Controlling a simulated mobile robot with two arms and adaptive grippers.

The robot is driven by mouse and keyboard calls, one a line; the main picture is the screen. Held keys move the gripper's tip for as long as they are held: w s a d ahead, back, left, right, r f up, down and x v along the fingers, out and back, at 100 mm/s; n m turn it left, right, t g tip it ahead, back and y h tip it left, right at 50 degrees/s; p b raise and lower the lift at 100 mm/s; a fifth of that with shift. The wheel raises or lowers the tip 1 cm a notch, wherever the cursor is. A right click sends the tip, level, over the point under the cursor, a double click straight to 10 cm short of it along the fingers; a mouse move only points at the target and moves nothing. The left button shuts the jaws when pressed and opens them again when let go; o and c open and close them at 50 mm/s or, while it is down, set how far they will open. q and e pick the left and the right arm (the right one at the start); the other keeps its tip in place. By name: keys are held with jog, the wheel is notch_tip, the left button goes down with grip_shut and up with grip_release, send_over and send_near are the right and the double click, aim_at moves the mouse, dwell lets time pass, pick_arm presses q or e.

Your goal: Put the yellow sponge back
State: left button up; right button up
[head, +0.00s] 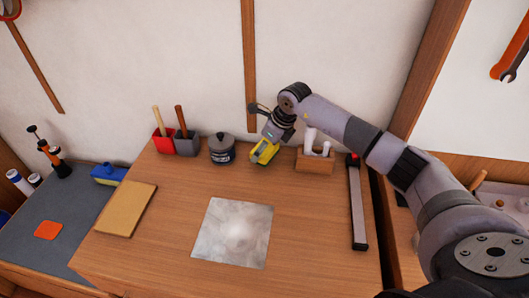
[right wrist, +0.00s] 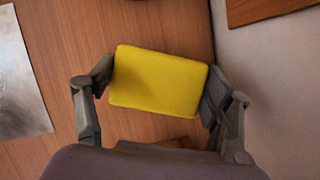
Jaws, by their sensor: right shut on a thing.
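The yellow sponge (head: 263,152) is at the back of the wooden table, between a dark lidded jar and a wooden holder. My right gripper (head: 266,146) is shut on it from above. In the right wrist view the sponge (right wrist: 158,84) is a yellow block pinched between the two fingers (right wrist: 155,88), one at each short end. Wood grain shows beneath it; whether it touches the table I cannot tell. My left gripper is in neither view.
The dark jar (head: 222,150) stands left of the sponge, the wooden holder (head: 314,165) with white pieces right. Red (head: 163,141) and grey (head: 187,145) cups stand farther left.

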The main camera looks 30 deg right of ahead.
aim_at(264, 154)
notch_tip(264, 154, down, 3)
jog(key=shift+r, duration=0.2)
jog(key=shift+f, duration=0.25)
jog(key=o, duration=1)
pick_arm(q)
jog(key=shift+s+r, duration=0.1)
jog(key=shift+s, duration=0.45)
